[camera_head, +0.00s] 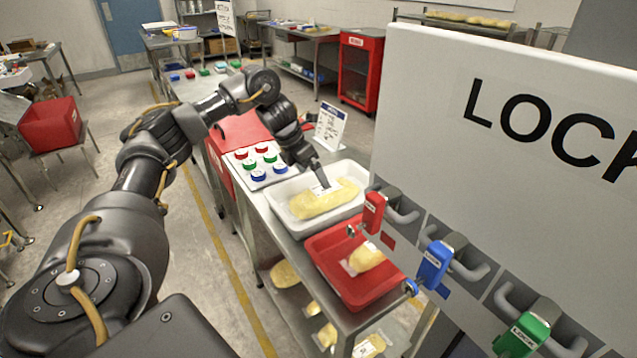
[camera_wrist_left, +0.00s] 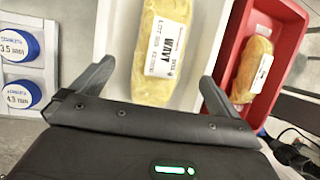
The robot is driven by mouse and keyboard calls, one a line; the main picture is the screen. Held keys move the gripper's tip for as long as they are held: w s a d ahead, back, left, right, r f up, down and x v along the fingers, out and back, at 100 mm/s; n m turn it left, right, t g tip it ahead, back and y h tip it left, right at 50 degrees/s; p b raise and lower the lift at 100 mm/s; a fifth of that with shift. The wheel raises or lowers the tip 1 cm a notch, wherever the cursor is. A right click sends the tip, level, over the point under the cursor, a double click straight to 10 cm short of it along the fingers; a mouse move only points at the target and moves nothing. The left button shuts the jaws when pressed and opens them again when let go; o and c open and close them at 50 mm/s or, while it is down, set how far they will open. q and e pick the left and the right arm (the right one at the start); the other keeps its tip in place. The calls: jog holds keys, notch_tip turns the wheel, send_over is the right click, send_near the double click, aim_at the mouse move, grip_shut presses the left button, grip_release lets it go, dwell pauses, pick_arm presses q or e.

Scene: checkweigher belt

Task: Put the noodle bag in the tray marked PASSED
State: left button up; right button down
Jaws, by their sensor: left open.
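A yellow noodle bag (camera_head: 318,203) with a white label lies in a white tray (camera_head: 277,201) on the metal table. It also shows in the left wrist view (camera_wrist_left: 158,75), with "WAVY" and a lot line on its label. A second, smaller-looking yellow bag (camera_head: 366,258) lies in a red tray (camera_head: 340,293) nearer me; it also shows in the left wrist view (camera_wrist_left: 246,75). My left gripper (camera_head: 321,181) is over the white tray, open, its fingers either side of the bag's near end, nothing held. I cannot read PASSED on either tray. My right gripper is out of view.
A panel of colored buttons (camera_head: 258,163) sits left of the white tray. A small sign (camera_head: 329,127) stands behind it. A large lockout board (camera_head: 500,150) with red, blue and green padlocks closes off the right side. More bags lie on the shelf below.

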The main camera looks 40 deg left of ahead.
pick_arm(q)
jog(key=p+v, duration=0.1)
jog(key=v, duration=0.2)
jog(key=shift+s+r, duration=0.1)
jog(key=shift+r, duration=0.3)
jog(key=shift+a+r, duration=0.1)
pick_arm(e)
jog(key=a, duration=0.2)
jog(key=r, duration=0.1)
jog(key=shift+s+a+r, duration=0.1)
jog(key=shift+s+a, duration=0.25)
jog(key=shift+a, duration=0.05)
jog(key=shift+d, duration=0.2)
